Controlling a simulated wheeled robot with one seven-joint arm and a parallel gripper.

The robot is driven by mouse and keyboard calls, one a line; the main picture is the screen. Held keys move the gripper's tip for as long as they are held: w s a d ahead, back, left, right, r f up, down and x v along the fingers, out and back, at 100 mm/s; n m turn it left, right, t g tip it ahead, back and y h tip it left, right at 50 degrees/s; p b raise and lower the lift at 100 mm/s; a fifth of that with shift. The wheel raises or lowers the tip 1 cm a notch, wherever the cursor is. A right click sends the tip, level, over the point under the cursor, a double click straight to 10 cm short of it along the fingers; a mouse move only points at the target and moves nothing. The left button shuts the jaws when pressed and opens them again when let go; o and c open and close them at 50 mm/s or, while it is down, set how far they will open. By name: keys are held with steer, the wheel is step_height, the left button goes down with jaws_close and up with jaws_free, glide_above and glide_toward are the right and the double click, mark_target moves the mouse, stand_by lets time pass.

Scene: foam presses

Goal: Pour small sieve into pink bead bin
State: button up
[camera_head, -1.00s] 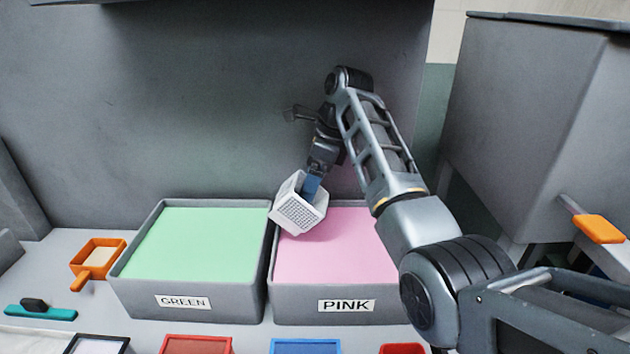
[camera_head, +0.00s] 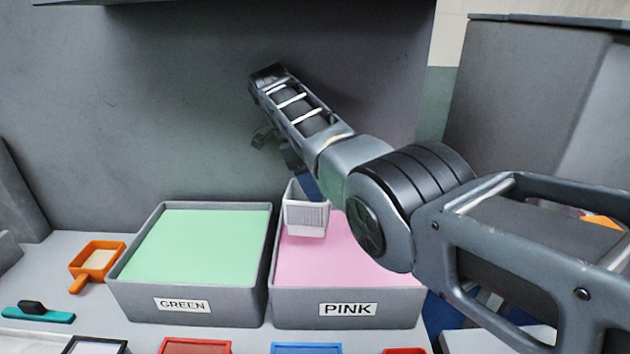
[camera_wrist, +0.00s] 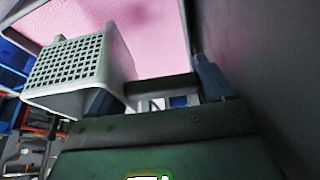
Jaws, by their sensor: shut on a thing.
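Whether the sieve holds anything is hidden. The bin is grey, labelled PINK, and filled with a flat pink layer.
The green bead bin (camera_head: 120,290) stands close on the left. An orange scoop (camera_head: 97,258) and a teal brush (camera_head: 38,313) lie further left. Red and blue trays (camera_head: 306,348) line the front edge. A grey wall rises behind the bins.

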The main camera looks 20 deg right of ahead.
steer(key=shift+r, duration=0.1)
steer(key=shift+a+r+p, duration=0.15)
steer(key=shift+r+p, duration=0.35)
steer(key=shift+r, duration=0.9)
